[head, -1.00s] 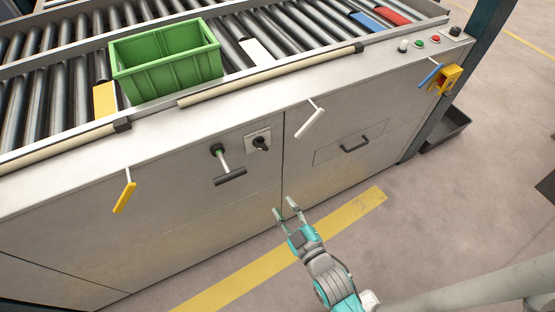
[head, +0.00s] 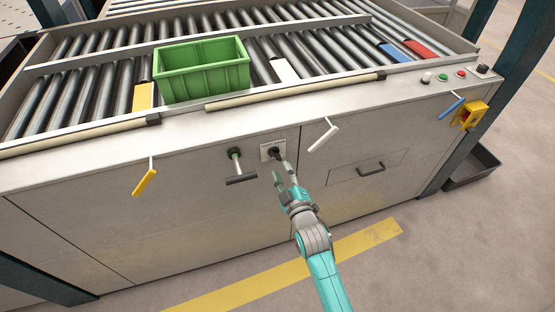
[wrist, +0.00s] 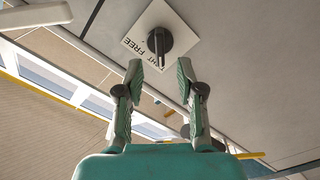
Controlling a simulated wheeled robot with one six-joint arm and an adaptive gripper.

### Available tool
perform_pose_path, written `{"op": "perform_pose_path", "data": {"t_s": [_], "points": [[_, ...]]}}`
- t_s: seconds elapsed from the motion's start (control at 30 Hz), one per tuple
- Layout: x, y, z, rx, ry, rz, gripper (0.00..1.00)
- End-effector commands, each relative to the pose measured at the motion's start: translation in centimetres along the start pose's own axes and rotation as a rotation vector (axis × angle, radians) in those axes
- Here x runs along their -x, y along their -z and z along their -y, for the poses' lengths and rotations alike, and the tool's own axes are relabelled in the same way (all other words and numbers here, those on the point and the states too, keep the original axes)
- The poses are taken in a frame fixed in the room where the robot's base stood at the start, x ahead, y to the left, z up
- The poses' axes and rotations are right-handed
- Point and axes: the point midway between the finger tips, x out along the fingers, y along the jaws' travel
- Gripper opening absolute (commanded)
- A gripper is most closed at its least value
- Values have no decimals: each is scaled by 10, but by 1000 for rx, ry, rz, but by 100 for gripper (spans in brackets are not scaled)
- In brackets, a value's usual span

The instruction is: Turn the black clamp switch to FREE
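The black clamp switch (head: 275,152) is a small knob on a pale square plate (head: 264,153) on the machine's front panel. It also shows in the wrist view (wrist: 160,41), near the top, with its grip bar roughly upright in the picture. The plate there shows the word FREE to the left of the knob and a partly hidden word ending in HT below it. I cannot tell which word the knob points at. My gripper (wrist: 159,70) is open and empty. Its fingertips are just short of the knob, one to each side, apparently not touching it.
A T-shaped black handle (head: 240,179) is left of the switch, and a white lever (head: 323,138) is to its right. A yellow lever (head: 145,181) hangs further left. A drawer handle (head: 371,169) is on the right panel. A green crate (head: 203,83) stands on the rollers above.

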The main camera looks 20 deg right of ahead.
Motion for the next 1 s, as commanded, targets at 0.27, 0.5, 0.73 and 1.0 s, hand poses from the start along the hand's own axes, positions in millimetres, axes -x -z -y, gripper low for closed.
{"op": "perform_pose_path", "data": {"t_s": [0.27,0.5,0.73,1.0], "points": [[-43,0,0,0,-1,-1,38],[-59,0,0,-1,0,0,38],[-60,0,0,-1,0,0,38],[-60,0,0,-1,0,0,0]]}}
